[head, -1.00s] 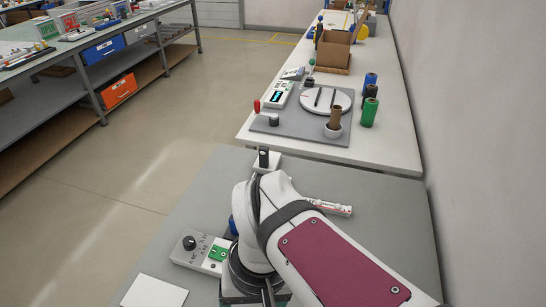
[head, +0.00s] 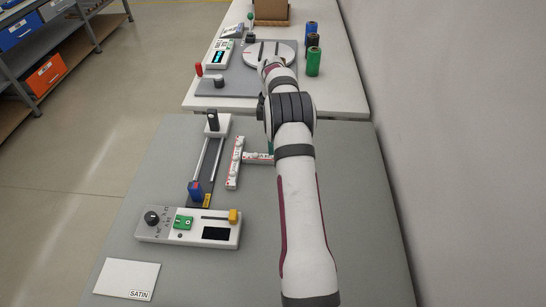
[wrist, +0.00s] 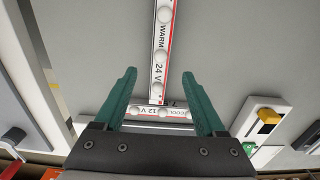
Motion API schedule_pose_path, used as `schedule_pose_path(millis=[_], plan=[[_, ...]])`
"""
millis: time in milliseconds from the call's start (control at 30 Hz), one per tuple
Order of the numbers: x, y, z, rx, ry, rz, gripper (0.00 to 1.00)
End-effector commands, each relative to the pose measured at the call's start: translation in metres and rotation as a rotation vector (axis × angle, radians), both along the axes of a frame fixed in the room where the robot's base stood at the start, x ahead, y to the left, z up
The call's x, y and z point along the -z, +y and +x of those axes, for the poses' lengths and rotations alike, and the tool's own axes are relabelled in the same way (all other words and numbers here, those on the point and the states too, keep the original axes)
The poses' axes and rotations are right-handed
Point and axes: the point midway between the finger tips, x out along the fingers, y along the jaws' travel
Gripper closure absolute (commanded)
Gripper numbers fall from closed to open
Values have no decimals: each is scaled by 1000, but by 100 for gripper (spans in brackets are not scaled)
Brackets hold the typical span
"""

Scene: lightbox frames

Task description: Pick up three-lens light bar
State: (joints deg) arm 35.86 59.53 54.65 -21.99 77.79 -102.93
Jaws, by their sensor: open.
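Two white light bars with red edging lie on the grey table in a T shape. The WARM 24 V bar (wrist: 159,42) runs away between my fingers in the wrist view. It shows as the crosswise bar (head: 257,157) in the head view, its right end hidden by my arm. The COOL 12 V bar (wrist: 150,112) crosses its end, partly behind my fingers; it is the lengthwise bar (head: 234,163) in the head view. Round lenses show on both, but I cannot count them surely. My gripper (wrist: 159,75) is open and empty above the WARM bar, mostly hidden in the head view.
A slider rail (head: 207,158) and a control box (head: 188,228) stand left of the bars. A white SATIN card (head: 127,279) lies at the front left. Beyond, another table holds a turntable (head: 268,52) and spools (head: 313,55). The table's right side is clear.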

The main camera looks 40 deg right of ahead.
Motion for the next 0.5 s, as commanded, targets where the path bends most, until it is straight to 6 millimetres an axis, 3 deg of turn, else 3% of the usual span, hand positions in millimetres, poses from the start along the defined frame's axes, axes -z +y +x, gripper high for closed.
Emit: schedule_pose_path(millis=[333,500], plan=[[58,-1,-2,2,1,1,28],[65,-1,-2,2,-2,-1,28]])
